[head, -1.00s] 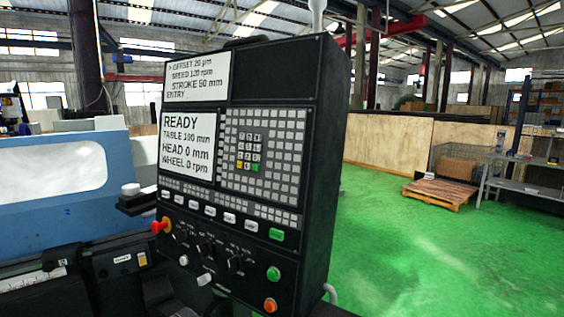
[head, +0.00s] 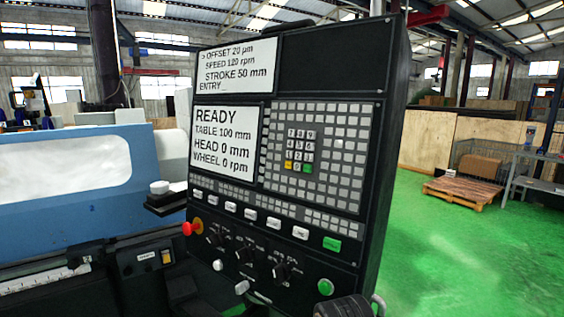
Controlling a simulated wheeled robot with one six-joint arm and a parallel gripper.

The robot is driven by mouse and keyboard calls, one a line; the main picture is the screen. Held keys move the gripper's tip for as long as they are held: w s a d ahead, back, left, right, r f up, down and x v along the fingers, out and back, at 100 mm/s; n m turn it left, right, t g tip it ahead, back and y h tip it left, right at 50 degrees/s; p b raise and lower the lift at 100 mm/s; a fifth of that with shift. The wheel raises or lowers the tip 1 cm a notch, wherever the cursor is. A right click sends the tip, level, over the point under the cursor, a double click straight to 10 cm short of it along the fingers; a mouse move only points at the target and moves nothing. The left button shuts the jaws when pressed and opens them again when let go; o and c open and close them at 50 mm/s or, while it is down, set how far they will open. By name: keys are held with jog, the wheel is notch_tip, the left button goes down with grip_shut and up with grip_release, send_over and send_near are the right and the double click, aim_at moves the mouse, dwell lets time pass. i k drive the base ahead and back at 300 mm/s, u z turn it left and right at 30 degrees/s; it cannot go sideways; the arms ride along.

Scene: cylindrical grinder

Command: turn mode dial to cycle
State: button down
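The black control panel (head: 385,150) stands upright and tilted in the picture. Several black rotary dials with small white markings sit in a row low on it: a left one (head: 213,240), a middle one (head: 244,255) and a right one (head: 281,271). Their labels are too small to read, so I cannot tell which is the mode dial or where it points. A dark ribbed part, likely my gripper (head: 345,307), shows at the bottom edge, below and right of the dials. It appears apart from them; its fingertips cannot be made out.
A red stop knob (head: 190,228), a white button (head: 218,265), a grey lever (head: 240,295) and a green button (head: 325,287) surround the dials. The upper screen (head: 235,68) shows offset, speed and stroke; the lower screen (head: 224,140) reads READY. Green floor (head: 450,260) is open at right.

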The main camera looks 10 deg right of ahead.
aim_at(216, 241)
jog(key=u, duration=0.4)
jog(key=k, duration=0.5)
jog(key=u, duration=1.05)
jog(key=i, duration=1.1)
jog(key=z, duration=0.55)
